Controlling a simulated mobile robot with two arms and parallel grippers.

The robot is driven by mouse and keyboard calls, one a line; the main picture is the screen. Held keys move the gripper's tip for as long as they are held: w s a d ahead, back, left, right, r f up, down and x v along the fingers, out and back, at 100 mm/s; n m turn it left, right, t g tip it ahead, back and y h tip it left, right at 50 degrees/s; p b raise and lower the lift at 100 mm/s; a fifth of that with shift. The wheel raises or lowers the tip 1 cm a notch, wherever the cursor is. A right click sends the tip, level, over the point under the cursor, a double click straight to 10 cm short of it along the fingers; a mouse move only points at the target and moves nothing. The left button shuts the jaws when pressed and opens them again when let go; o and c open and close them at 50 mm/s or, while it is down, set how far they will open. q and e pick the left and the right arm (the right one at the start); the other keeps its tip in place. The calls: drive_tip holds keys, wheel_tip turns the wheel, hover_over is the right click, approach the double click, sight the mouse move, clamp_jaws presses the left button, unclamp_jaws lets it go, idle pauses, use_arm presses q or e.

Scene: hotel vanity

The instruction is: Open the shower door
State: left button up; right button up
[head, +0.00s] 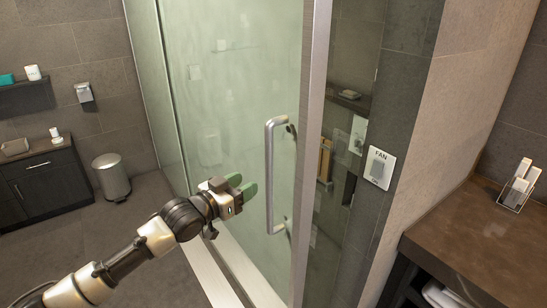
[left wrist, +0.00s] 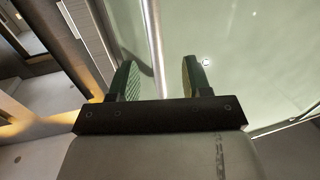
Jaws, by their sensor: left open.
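The shower door (head: 235,90) is a glass panel with a metal edge frame, and it looks closed in the head view. Its vertical metal handle (head: 269,170) is on the right part of the glass. My left gripper (head: 244,184) is open and empty just left of the handle's lower half, its green fingers pointing towards it. In the left wrist view, the open fingers (left wrist: 158,75) flank a bright metal bar (left wrist: 153,40), which seems to be the handle. I cannot tell how deep it lies between them. My right gripper is not in view.
A brown counter (head: 480,240) with a small rack (head: 520,185) stands at the right. A FAN switch (head: 379,168) is on the wall beside the door. A bin (head: 111,177) and dark cabinet (head: 50,183) stand at the left. The floor before the cabinet is clear.

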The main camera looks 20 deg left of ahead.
sight(267, 169)
use_arm(q)
drive_tip(key=p+x, duration=0.1)
drive_tip(key=x, duration=0.2)
drive_tip(key=r+x, duration=0.1)
drive_tip(key=x, duration=0.2)
drive_tip(key=p+x, duration=0.1)
drive_tip(key=x, duration=0.2)
drive_tip(key=shift+d+r+p, duration=0.25)
drive_tip(key=shift+d+p, duration=0.05)
drive_tip(key=shift+d, duration=0.1)
drive_tip(key=shift+w+d, duration=0.3)
drive_tip(key=shift+w, duration=0.2)
drive_tip(key=shift+w+f, duration=0.15)
clamp_jaws()
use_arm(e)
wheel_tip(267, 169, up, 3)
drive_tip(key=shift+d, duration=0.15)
